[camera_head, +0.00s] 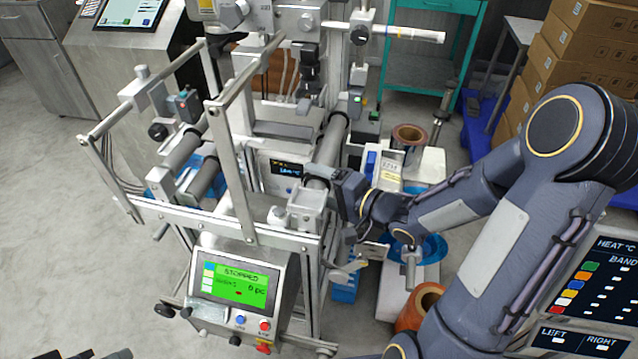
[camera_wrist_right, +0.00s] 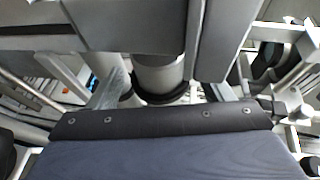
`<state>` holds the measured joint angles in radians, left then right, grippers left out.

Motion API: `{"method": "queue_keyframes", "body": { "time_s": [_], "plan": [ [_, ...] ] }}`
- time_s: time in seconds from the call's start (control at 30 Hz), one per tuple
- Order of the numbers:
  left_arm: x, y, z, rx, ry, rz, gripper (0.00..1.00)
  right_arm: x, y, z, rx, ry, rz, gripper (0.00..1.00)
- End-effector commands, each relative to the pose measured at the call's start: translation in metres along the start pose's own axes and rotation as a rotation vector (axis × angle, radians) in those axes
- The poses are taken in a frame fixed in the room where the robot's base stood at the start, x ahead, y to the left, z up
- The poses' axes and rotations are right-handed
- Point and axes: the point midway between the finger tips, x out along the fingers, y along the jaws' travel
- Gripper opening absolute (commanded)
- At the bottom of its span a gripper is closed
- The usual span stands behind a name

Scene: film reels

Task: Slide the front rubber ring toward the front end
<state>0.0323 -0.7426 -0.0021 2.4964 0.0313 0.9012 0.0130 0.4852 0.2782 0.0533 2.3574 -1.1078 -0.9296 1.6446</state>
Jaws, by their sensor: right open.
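A black rubber ring (camera_wrist_right: 162,98) sits around the end of a pale grey roller (camera_wrist_right: 160,72) in the right wrist view. In the head view the roller (camera_head: 330,140) runs back from my right gripper (camera_head: 314,173), which hides its near end; I cannot make out the ring there. My right gripper is open at the roller's near end, its fingers to either side in the wrist view (camera_wrist_right: 165,88). Contact with the ring cannot be told. A dark part at the bottom left edge of the head view may belong to my left gripper, too cut off to read.
Upright frame bars (camera_head: 232,165) and a front crossbar (camera_head: 230,222) stand left of my right gripper. Below is a control panel with a green screen (camera_head: 240,284). A copper-coloured reel (camera_head: 420,304) and cardboard boxes (camera_head: 585,50) are to the right.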

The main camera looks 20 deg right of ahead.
Motion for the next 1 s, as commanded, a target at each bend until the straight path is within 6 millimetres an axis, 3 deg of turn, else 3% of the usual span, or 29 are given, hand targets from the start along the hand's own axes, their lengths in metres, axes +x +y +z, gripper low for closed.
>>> {"method": "queue_keyframes", "body": {
  "time_s": [0.3,0.43,1.0],
  "plan": [
    [-0.011,0.005,-0.005,0.0,0.0,0.0,0.36,-0.053,-0.002,-0.001,0.002,0.007,0.002,0.73],
    [-0.013,0.006,-0.006,0.0,0.0,0.0,0.36,-0.067,-0.001,-0.001,0.001,0.005,0.002,0.73],
    [-0.013,0.006,-0.006,0.0,0.0,0.0,0.36,-0.073,0.0,0.0,0.001,0.001,0.0,0.73]
  ]
}}
